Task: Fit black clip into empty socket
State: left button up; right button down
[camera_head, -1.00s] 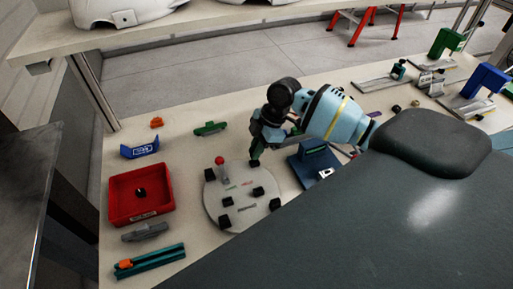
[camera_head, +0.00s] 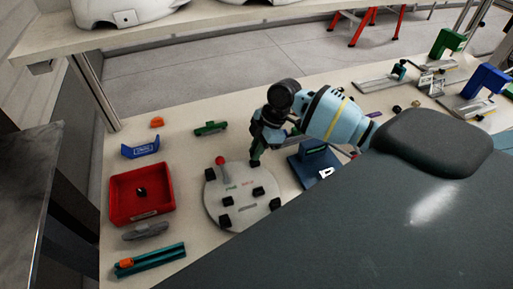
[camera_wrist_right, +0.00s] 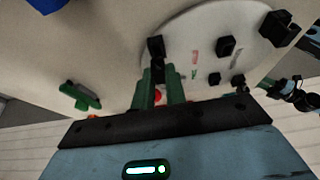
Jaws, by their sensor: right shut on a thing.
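A round grey plate (camera_head: 250,213) lies on the table with several black blocks or sockets on it and a red-knobbed lever (camera_head: 220,162). My right gripper (camera_head: 255,158) is over the plate's far right edge, pointing down. In the right wrist view its green fingers (camera_wrist_right: 160,85) are shut on a small black clip (camera_wrist_right: 156,47), which shows at their tips against the plate's edge. I cannot tell whether the clip touches the plate or which socket is empty. A black piece (camera_head: 141,191) lies in the red tray (camera_head: 118,213). My left gripper is out of view.
A blue fixture (camera_head: 308,172) stands close right of my right gripper. A green part (camera_head: 210,128), a blue bracket (camera_head: 140,151), a grey part (camera_head: 145,231) and a teal rail (camera_head: 155,262) lie around the plate. A shelf with white shells runs along the back.

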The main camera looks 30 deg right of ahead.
jog(key=shift+f+b, duration=0.35)
jog(key=shift+f, duration=0.7)
jog(key=c, duration=1.3)
grip_release()
jog(key=shift+c, duration=0.2)
jog(key=v, duration=0.7)
jog(key=shift+r, duration=0.4)
jog(key=shift+d+f, duration=0.1)
jog(key=shift+d, duration=0.05)
